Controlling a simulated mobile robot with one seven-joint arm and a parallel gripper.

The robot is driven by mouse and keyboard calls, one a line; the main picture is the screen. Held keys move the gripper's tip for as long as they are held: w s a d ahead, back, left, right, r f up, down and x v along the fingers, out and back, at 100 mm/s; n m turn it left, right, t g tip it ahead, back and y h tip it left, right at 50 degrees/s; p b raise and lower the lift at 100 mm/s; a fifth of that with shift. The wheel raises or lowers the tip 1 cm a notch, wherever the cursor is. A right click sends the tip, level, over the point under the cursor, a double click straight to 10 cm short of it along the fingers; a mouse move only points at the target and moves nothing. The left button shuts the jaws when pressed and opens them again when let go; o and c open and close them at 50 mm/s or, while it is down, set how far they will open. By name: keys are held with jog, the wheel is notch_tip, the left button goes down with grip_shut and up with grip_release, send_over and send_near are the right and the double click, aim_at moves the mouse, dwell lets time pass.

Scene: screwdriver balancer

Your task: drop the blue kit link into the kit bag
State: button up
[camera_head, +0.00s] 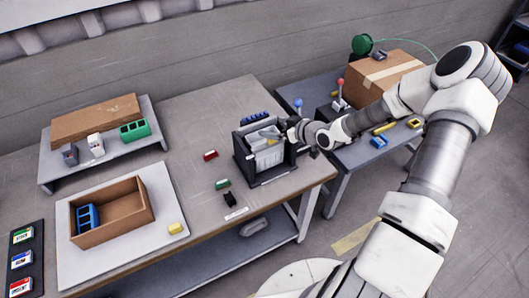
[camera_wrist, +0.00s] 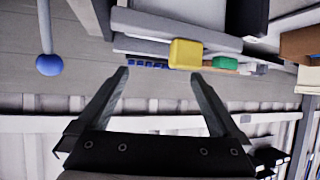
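My gripper (camera_wrist: 160,78) is open in the wrist view, with nothing between its fingers. In the head view my gripper (camera_head: 284,132) is at the right side of a dark box-like holder (camera_head: 268,179) with light grey and yellow parts in it. A blue slotted piece (camera_head: 88,216) lies in the open cardboard box (camera_head: 136,228), well left of my gripper. A small blue block (camera_head: 378,141) lies on the right table. I cannot tell which blue piece is the kit link. No bag is clearly recognisable. A yellow block (camera_wrist: 186,53) shows beyond my fingertips in the wrist view.
A raised shelf (camera_head: 108,160) holds a green slotted piece (camera_head: 135,130). Small red (camera_head: 210,155), green (camera_head: 222,184) and black (camera_head: 230,199) pieces lie left of the holder. A closed carton (camera_head: 385,76) and a blue-knobbed lever (camera_head: 298,102) stand on the right.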

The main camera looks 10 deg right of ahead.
jog(key=shift+d, duration=0.1)
jog(key=p+v, duration=0.1)
jog(key=v, duration=1.6)
jog(key=shift+s, duration=0.1)
